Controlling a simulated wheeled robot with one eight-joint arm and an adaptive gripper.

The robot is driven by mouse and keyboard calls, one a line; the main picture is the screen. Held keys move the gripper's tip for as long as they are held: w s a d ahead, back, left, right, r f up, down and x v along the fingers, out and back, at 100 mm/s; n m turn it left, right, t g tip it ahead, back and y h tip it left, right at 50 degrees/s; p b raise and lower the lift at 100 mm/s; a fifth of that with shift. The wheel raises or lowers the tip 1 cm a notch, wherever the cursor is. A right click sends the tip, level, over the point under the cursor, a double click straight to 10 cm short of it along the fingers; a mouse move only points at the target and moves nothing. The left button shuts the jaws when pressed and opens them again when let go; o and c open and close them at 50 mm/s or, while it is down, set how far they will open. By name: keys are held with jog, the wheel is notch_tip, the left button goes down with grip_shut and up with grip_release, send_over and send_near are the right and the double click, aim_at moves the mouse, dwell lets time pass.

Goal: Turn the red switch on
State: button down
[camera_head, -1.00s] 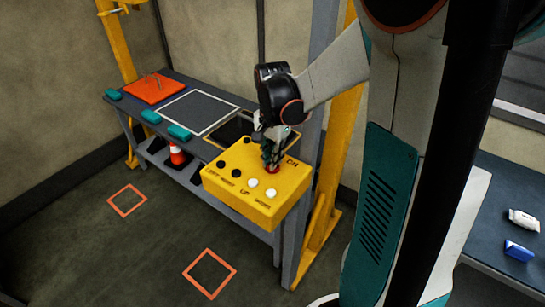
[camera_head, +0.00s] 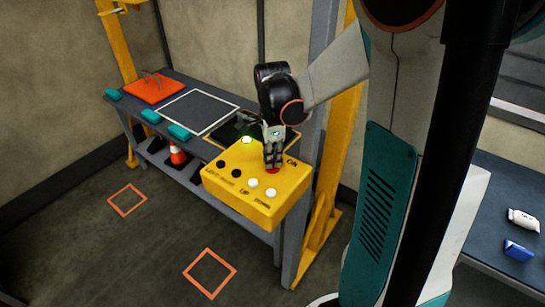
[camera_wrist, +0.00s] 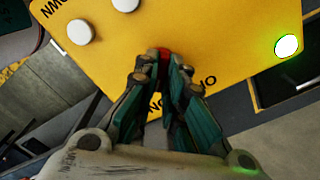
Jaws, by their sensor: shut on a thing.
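The red switch (camera_head: 271,172) is on top of the yellow control box (camera_head: 240,196), near the "ON" lettering. My gripper (camera_head: 272,165) points down from above, with its fingers shut on the red switch. In the wrist view, the fingertips (camera_wrist: 163,62) close around the red switch (camera_wrist: 164,52), and only a small red part shows between them. A lamp (camera_head: 247,140) on the box glows green. It is also bright green in the wrist view (camera_wrist: 286,46).
White buttons (camera_head: 253,183) and black buttons (camera_head: 221,163) sit on the box close to my gripper. Behind the box, a grey bench (camera_head: 180,82) holds an orange plate (camera_head: 154,89) and teal blocks (camera_head: 151,116). A yellow post (camera_head: 333,150) stands right of the box.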

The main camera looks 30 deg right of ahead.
dwell(0.4)
jog(key=c, duration=1.7)
grip_release()
notch_tip(320, 180, up, 12)
jog(key=shift+r, duration=0.1)
